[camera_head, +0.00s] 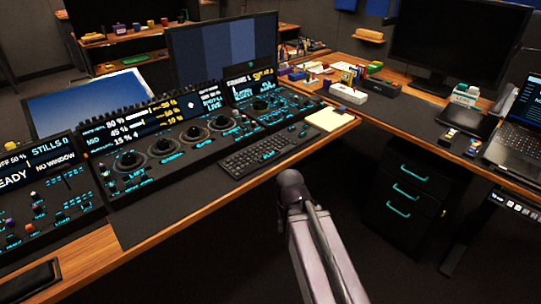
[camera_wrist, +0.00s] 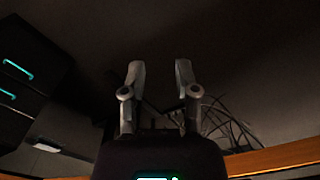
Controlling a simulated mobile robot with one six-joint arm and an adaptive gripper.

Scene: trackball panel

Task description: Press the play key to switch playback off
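The trackball panel (camera_head: 155,178) stands on the wooden desk, with several black trackballs in a row and glowing cyan labels. Its right section (camera_head: 262,121) has a lit display and small keys. A small cyan label (camera_head: 267,154) shows near the black keyboard, but I cannot read it for sure, and I cannot tell which key is the play key. My gripper (camera_wrist: 159,72) shows in the wrist view with its two fingers apart and nothing between them. It faces dark floor and a cabinet, away from the panel. In the head view only my arm shows, in front of the desk.
A black keyboard (camera_head: 268,150) lies before the panel, with a yellow notepad (camera_head: 329,119) to its right. A large monitor (camera_head: 224,50) stands behind. A drawer cabinet (camera_head: 408,194) with cyan handles stands under the right desk. Floor between the desks is open.

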